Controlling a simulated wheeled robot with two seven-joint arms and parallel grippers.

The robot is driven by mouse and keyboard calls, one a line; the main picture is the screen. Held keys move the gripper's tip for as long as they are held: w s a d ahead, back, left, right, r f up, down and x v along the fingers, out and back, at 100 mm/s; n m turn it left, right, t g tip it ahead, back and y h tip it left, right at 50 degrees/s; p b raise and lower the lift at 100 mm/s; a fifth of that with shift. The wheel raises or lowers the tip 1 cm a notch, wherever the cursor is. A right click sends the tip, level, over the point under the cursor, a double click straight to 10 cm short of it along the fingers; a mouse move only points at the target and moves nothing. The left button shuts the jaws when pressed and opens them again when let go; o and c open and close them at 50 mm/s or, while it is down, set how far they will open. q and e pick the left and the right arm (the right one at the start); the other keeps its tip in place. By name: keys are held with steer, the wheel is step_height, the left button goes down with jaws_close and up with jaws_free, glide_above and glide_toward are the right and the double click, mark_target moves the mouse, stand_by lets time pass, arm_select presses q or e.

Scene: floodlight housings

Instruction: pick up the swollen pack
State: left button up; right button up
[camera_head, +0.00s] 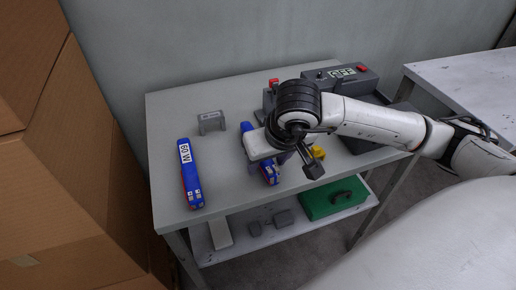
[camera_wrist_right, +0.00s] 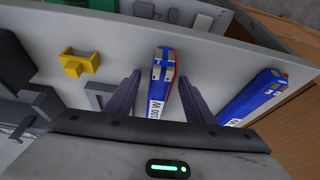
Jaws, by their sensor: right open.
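Two long blue packs with red edges and white labels lie on the grey table top. One pack (camera_head: 190,173) lies apart at the left, and it also shows at the right of the right wrist view (camera_wrist_right: 255,97). The other pack (camera_head: 270,174) is partly hidden under my right gripper (camera_head: 283,161). In the right wrist view this second pack (camera_wrist_right: 163,72) lies between the open fingers of my right gripper (camera_wrist_right: 160,80), with visible gaps and no clear contact. I cannot tell which pack is swollen. My left gripper is not in view.
A grey bracket (camera_head: 211,122) stands behind the left pack. A yellow part (camera_head: 318,153) lies right of my gripper. A dark device with a display (camera_head: 342,74) stands at the back. A green case (camera_head: 332,198) is on the lower shelf. Cardboard boxes (camera_head: 80,170) stand left.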

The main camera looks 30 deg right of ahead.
steer(key=c, duration=1.2)
steer(key=shift+w+r, duration=0.15)
steer(key=shift+r, duration=0.35)
step_height(320, 180, up, 9)
steer(key=shift+p, duration=0.35)
